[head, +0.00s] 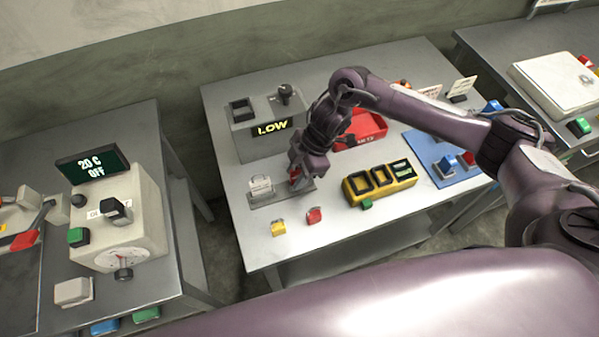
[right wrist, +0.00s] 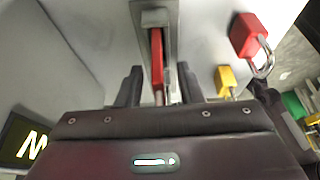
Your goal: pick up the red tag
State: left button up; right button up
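The red tag (right wrist: 157,60) shows in the right wrist view as a narrow upright red piece at a grey metal holder (right wrist: 155,18). In the head view a bit of red (head: 293,173) shows beside my right gripper (head: 303,178), mostly covered by it. My right gripper, also in the right wrist view (right wrist: 159,88), has its dark fingers apart, one on each side of the red tag. Gaps show between the fingers and the tag. My left gripper is not in view.
A red padlock (head: 314,215) and a yellow padlock (head: 278,227) lie near the table's front edge. A grey box with a LOW display (head: 272,128) stands behind my gripper. A yellow tray (head: 403,184) and a red bin (head: 374,126) are to the right.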

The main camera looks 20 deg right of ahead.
grip_shut()
jog(key=shift+r, duration=0.15)
